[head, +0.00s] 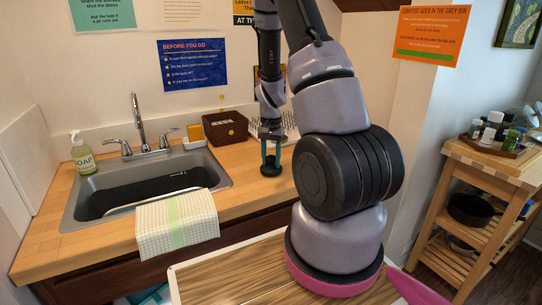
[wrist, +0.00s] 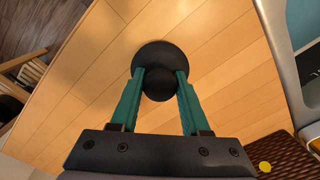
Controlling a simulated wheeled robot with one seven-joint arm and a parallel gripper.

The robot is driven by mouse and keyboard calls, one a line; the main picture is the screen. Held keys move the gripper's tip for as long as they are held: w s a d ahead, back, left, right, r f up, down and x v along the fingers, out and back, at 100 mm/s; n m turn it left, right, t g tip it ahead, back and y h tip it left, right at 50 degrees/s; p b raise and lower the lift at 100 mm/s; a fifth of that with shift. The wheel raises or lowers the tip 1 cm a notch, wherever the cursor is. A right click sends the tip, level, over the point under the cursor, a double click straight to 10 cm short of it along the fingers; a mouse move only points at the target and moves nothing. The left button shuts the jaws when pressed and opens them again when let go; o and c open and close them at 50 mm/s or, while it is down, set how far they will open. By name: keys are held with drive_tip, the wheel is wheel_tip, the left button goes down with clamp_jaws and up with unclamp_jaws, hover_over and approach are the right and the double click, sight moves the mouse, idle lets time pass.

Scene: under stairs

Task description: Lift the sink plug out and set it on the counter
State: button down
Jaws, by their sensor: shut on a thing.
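The sink plug (wrist: 160,60) is a black disc with a round black knob. My gripper (wrist: 160,88) has its two green fingers shut on the knob in the wrist view. In the head view the plug (head: 270,170) is at the wooden counter (head: 248,157), right of the sink. It appears to be at or very near the counter surface; I cannot tell whether it touches. The sink (head: 217,181) is a grey metal basin with a dark inside, and its rim shows at the right in the wrist view (wrist: 285,70).
A brown woven basket (head: 226,128) and a white spiked rack (head: 288,127) stand behind my gripper. A soap bottle (head: 82,153), the tap (head: 139,120) and a sponge (head: 194,133) are around the sink. A checked towel (head: 178,225) hangs over the front edge. Counter left of the plug is clear.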

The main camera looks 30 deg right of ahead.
drive_tip(key=shift+c, duration=1.5)
unclamp_jaws()
drive_tip(key=shift+c, duration=0.5)
drive_tip(key=shift+r, duration=3.95)
